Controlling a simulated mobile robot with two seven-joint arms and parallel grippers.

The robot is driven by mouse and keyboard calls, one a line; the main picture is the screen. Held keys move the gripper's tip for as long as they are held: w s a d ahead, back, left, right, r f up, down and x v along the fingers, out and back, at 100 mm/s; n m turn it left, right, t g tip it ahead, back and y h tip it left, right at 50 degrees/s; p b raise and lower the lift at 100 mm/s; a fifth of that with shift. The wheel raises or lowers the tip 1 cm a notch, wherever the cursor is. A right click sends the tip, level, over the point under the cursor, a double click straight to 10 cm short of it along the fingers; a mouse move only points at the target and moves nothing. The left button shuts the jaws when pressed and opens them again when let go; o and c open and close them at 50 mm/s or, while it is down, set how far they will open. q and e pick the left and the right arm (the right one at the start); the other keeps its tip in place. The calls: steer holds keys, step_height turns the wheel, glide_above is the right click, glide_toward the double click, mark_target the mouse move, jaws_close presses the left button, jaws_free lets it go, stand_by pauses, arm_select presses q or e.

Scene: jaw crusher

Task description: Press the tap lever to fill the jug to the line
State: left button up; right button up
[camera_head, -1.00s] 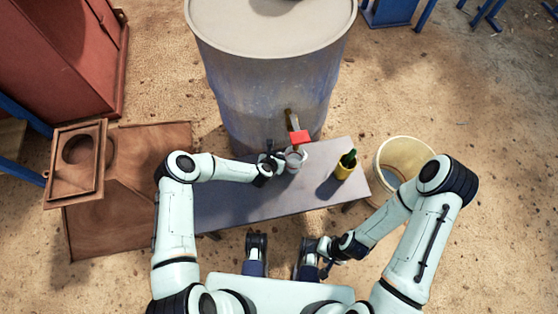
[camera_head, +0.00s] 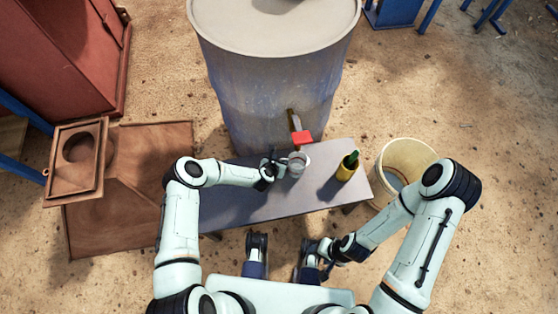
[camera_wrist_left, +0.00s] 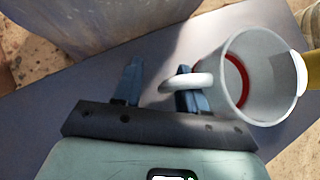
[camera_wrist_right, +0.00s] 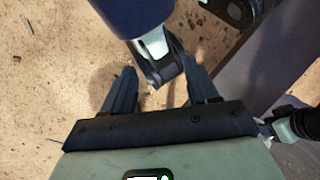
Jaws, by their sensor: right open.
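The white jug (camera_head: 297,165) stands on the bench below the red tap part (camera_head: 302,138), on the front of the big drum. In the left wrist view the jug (camera_wrist_left: 262,75) shows a red line inside; I cannot tell how much water it holds. My left gripper (camera_head: 272,166) is at the jug's left side. In the left wrist view its fingers (camera_wrist_left: 160,88) are apart, with the right finger at the jug's handle (camera_wrist_left: 187,83), not visibly clamped on it. My right gripper (camera_head: 325,258) is open and empty, low in front of the bench (camera_head: 240,208).
The drum (camera_head: 270,85) stands behind the bench. A yellow cup (camera_head: 345,172) with a green bottle-like thing is right of the jug. A pale bucket (camera_head: 405,155) stands on the floor at right. A rusty metal piece (camera_head: 110,220) lies at left.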

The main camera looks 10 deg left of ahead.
arm_select(q)
steer(key=shift+r, duration=0.1)
steer(key=shift+s+r, duration=0.1)
steer(key=shift+r, duration=0.1)
steer(key=p+v, duration=0.3)
steer(key=v, duration=0.9)
steer(key=s+a+m+g, duration=0.1)
steer(key=s+m+g, duration=0.2)
steer(key=s+m, duration=0.6)
steer(key=s+a+m+g, duration=0.2)
steer(key=s+m+g, duration=0.1)
steer(key=s+m, duration=0.7)
steer(key=s+a+m+g+h, duration=0.1)
steer(key=s+m+g, duration=0.2)
steer(key=s+m, duration=0.6)
steer(key=shift+a+m+g, duration=0.25)
steer(key=shift+m+g, duration=0.05)
steer(key=shift+m, duration=0.2)
steer(key=shift+s+r, duration=0.15)
